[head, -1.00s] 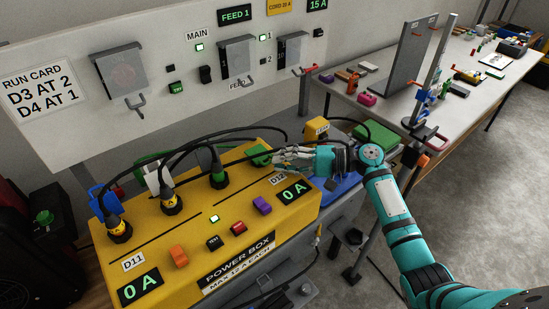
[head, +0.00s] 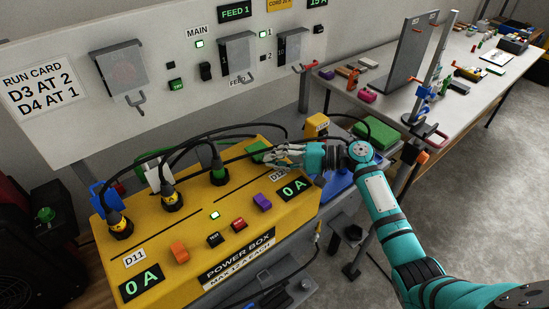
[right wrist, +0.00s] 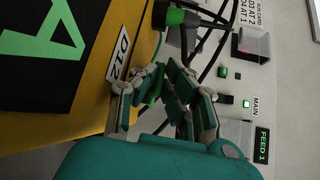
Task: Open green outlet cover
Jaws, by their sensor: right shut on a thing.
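The green outlet cover (head: 258,150) is at the back right of the yellow power box (head: 200,270), near the D12 label. My right gripper (head: 277,154) reaches in from the right, low over the box top at the cover. In the right wrist view its fingers (right wrist: 163,84) are closed around a small green part (right wrist: 153,88), which looks like the cover's edge. The fingers hide part of the cover, and I cannot tell how far it is tilted. My left gripper is not in view.
Black plugs with cables (head: 218,173) stand in the box top, left of the gripper. A blue flap (head: 104,198) stands at the left end. A yellow block (head: 316,125) and a green case (head: 376,136) lie behind my right arm. The switch panel (head: 200,105) rises behind.

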